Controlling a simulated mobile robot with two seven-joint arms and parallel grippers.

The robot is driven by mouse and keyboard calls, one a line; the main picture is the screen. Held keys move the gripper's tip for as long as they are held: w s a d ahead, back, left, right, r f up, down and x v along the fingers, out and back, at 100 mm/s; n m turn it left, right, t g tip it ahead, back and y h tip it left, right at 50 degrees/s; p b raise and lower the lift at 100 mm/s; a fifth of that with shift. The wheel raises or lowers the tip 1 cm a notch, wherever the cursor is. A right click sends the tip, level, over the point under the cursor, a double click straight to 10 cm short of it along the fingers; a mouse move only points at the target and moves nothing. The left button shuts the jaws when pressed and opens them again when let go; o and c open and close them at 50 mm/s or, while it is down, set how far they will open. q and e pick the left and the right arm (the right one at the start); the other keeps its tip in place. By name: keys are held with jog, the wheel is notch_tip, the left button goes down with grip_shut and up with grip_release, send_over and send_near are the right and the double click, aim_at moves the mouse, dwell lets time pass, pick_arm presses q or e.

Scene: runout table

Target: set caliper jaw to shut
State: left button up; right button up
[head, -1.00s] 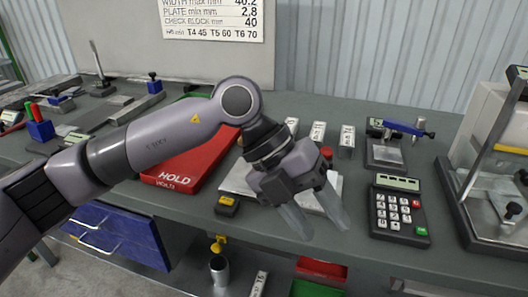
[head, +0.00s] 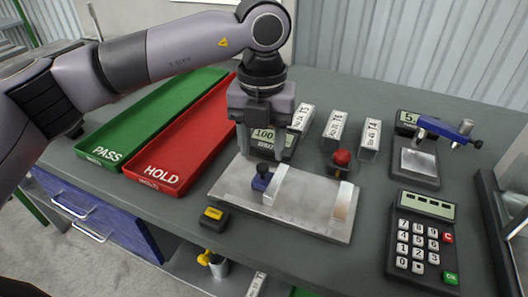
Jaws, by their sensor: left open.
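The caliper is a flat silvery plate (head: 305,222) on the bench, with a display (head: 263,137) at its back that seems to read 100. A metal jaw (head: 275,187) with a blue knob (head: 262,178) stands on the left part of the plate. A second metal jaw (head: 344,202) stands near the right end, with a wide gap between the two. My left gripper (head: 261,156) points down, open and empty, just above and behind the blue knob. Its fingers partly hide the display. My right gripper is not in view.
A red HOLD tray (head: 183,150) and a green PASS tray (head: 130,130) lie to the left. A red knob (head: 341,158) and several labelled blocks stand behind the plate. A calculator-like keypad (head: 424,235) lies right, and a small yellow-and-black item (head: 213,216) at front left.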

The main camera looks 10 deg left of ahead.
aim_at(262, 165)
pick_arm(q)
jog(key=shift+f, duration=1.8)
jog(key=shift+c, duration=0.3)
grip_shut()
jog(key=d, duration=0.3)
jog(key=s+d+b, duration=0.1)
jog(key=d, duration=0.2)
jog(key=d+b, duration=0.1)
jog(key=d, duration=0.3)
jog(key=shift+s+d, duration=0.1)
jog(key=shift+s, duration=0.3)
jog(key=shift+r, duration=0.1)
jog(key=shift+d, duration=0.1)
jog(key=shift+o, duration=0.3)
grip_release()
